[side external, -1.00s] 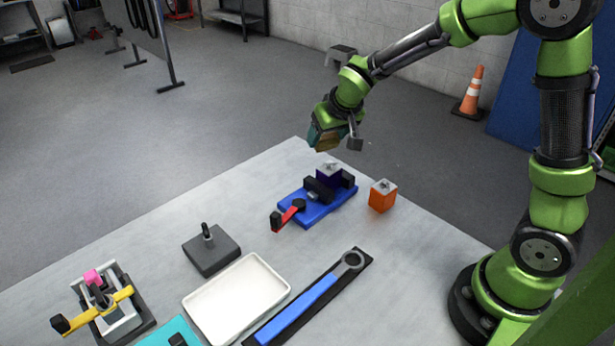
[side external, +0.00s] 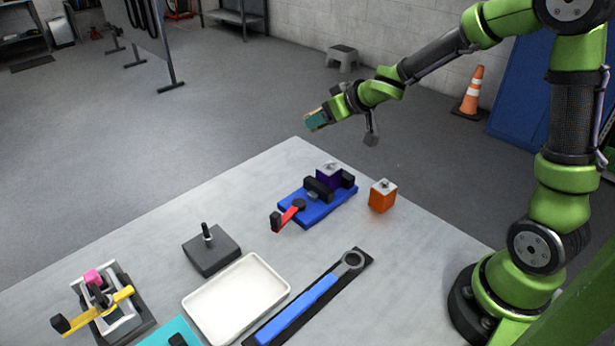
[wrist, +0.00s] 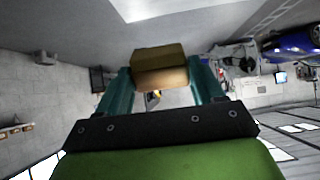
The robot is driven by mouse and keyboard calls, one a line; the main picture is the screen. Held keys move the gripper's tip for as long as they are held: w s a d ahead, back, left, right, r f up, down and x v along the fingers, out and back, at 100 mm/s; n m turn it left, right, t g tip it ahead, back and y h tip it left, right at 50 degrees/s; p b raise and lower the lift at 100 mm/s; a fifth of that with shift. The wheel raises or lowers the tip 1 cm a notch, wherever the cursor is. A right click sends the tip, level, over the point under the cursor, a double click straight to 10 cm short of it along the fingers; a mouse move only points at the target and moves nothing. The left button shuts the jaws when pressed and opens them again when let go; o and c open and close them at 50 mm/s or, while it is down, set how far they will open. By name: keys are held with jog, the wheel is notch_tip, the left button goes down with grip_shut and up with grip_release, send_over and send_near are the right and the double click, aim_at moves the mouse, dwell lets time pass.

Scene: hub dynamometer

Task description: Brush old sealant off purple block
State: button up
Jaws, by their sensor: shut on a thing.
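The purple block (side external: 327,176) sits in a black-jawed clamp on a blue base (side external: 318,207) with a red handle. Its top is grey with a small stud; any sealant is too small to make out. My gripper (side external: 316,120) is above and beyond the table's far edge, well clear of the block, turned roughly sideways. It is shut on a tan-brown block-shaped piece, likely the brush (wrist: 160,68), held between teal fingers in the wrist view. Bristles cannot be made out.
An orange block (side external: 382,196) stands right of the clamp. A dark block with a post (side external: 211,250), a white tray (side external: 237,297), a blue-handled wrench (side external: 300,309) and a fixture with a yellow handle (side external: 104,305) lie nearer. The table's far corner is clear.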

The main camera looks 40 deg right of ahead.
jog(key=shift+r, duration=0.1)
jog(key=shift+d+r+n+t+y, duration=0.25)
jog(key=shift+r+n+t+y, duration=0.25)
jog(key=shift+n+t+y, duration=0.45)
jog(key=s+a+r+n+y, duration=0.1)
jog(key=s+r+n+y, duration=0.1)
jog(key=s+n+y, duration=0.85)
jog(key=f, duration=0.1)
jog(key=f+m+y, duration=0.1)
jog(key=f, duration=0.1)
jog(key=w+f+m, duration=0.1)
jog(key=shift+a+f, duration=0.25)
jog(key=shift+f, duration=0.05)
